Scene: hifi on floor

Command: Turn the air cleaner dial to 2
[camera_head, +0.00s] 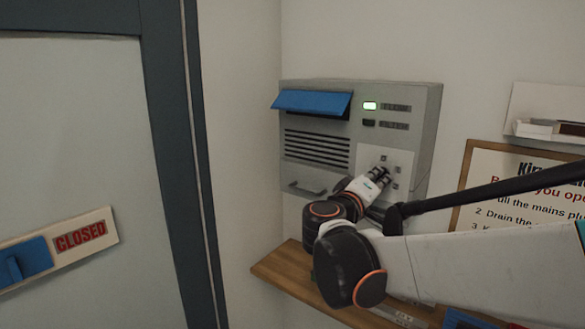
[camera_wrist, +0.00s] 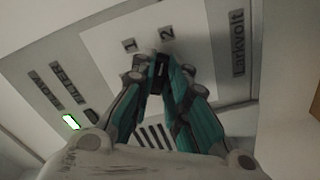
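The air cleaner (camera_head: 309,116) is a grey wall box with a pale dial plate (camera_head: 400,160) at its lower right. My gripper (camera_head: 380,174) is at this plate and hides most of the dial in the head view. In the wrist view, the dark dial (camera_wrist: 160,68) sits between the fingertips of my gripper (camera_wrist: 160,76), which are closed in on both sides of it. The label 2 (camera_wrist: 166,33) and the label 1 (camera_wrist: 130,45) show just beyond the fingertips. Which label the dial points to is hard to tell.
A raised blue flap (camera_head: 311,102), a lit green lamp (camera_head: 370,105), a dark lamp and a slotted grille are on the box. A wooden shelf (camera_head: 268,268) runs below it. A framed notice (camera_head: 490,165) hangs at right; a door with a CLOSED sign (camera_head: 80,237) is at left.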

